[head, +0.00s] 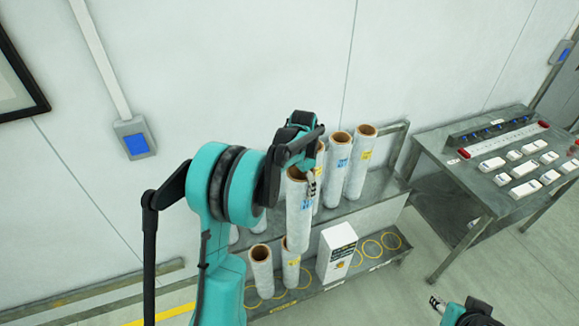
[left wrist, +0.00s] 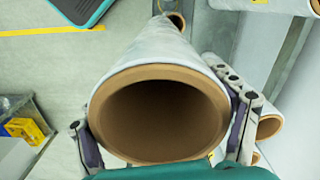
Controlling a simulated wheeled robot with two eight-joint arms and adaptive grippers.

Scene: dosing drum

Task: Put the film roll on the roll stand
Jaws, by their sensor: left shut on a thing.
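The film roll (head: 299,218) is a tall whitish wrapped cylinder with a brown core and blue print. My left gripper (head: 311,180) is shut on it near its top and holds it upright in front of the stand's upper shelf. In the left wrist view I look into the roll's open brown core (left wrist: 160,112), with a finger on either side. Whether its lower end touches anything is unclear. The roll stand (head: 350,208) is a grey two-level metal rack with yellow rings (head: 372,248) on its lower shelf. My right gripper (head: 437,304) is at the lower right, away from the stand.
Several other rolls (head: 358,165) stand on the upper shelf. Two shorter rolls (head: 261,272) and a white box (head: 337,252) stand on the lower shelf. A grey table (head: 470,178) with white devices stands at the right. Floor between table and stand is clear.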

